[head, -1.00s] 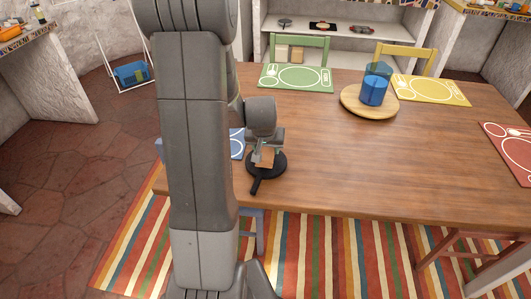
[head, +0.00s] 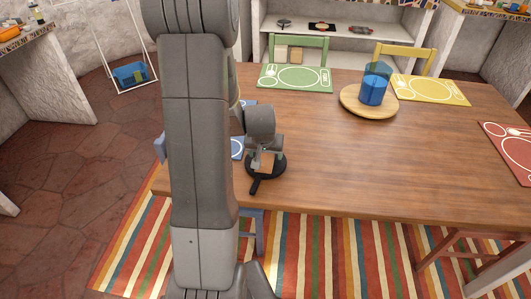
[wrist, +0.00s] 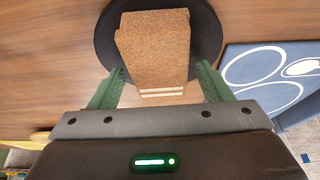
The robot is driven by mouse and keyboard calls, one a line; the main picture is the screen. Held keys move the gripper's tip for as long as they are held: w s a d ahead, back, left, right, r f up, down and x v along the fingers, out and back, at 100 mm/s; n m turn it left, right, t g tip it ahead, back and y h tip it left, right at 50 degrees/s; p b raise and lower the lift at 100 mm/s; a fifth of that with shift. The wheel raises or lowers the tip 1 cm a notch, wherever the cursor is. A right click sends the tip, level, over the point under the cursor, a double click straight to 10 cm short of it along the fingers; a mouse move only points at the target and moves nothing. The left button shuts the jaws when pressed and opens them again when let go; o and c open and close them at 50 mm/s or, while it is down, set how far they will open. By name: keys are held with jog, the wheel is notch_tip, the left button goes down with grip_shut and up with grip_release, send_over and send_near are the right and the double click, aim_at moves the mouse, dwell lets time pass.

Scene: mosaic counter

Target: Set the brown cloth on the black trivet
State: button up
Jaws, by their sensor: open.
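The brown cloth (wrist: 155,45) is a folded block with pale stripes at its near edge. My gripper (wrist: 160,88) is open, with one green finger on each side of the cloth and a small gap to each. In the head view my gripper (head: 263,153) is low over the trivet (head: 279,166), whose handle points toward the near edge. Only a small part of the cloth (head: 267,162) shows there.
A blue placemat (wrist: 265,68) lies beside the trivet, mostly hidden by my arm in the head view. A wooden board (head: 349,104) with a blue cup (head: 373,91) stands farther back. Green (head: 275,78), yellow (head: 440,91) and red (head: 510,150) placemats lie around. The table's middle is clear.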

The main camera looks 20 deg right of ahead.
jog(key=shift+r, duration=0.4)
jog(key=p+v, duration=0.1)
jog(key=v, duration=1)
jog(key=shift+s+r, duration=0.15)
jog(key=shift+r, duration=0.05)
jog(key=shift+a, duration=0.15)
